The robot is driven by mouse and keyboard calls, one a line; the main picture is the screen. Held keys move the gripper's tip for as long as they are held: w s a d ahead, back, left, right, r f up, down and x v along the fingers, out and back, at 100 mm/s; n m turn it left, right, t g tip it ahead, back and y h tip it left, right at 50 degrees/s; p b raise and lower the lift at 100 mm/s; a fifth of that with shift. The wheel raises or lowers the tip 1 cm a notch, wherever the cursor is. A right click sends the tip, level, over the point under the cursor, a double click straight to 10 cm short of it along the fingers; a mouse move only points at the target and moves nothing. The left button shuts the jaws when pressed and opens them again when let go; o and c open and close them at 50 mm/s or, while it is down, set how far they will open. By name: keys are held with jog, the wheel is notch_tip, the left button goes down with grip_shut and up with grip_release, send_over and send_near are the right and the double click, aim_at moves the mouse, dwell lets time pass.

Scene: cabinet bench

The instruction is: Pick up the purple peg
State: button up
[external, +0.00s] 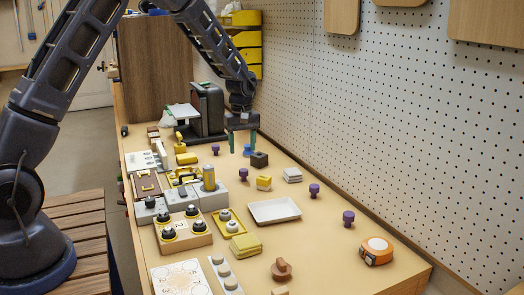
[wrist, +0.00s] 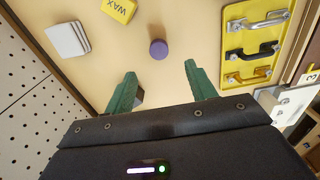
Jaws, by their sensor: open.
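A purple peg (wrist: 158,48) with a round head stands on the bench, ahead of and between the open fingertips of my gripper (wrist: 160,72) in the wrist view. It appears to be the purple peg (external: 243,174) near the yellow WAX block in the external view. My gripper (external: 243,143) is above the bench with its green fingers apart and pointing down, farther back than this peg. Nothing shows between the fingertips in the wrist view. Other purple pegs stand at the back (external: 215,148) and toward the right (external: 314,190) (external: 348,218).
A dark block (external: 259,159) and blue piece (external: 248,150) are near my fingers. The WAX block (wrist: 118,8), grey stack (wrist: 68,40) and yellow handle panel (wrist: 256,45) surround the peg. A white tray (external: 274,220) stands nearer the front. The pegboard wall (external: 400,110) bounds the right.

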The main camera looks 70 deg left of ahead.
aim_at(244, 170)
notch_tip(244, 170, down, 11)
jog(key=shift+w+r, duration=0.1)
jog(key=shift+r, duration=0.1)
jog(key=c, duration=1.1)
jog(key=shift+o, duration=0.2)
jog(key=shift+r, duration=0.15)
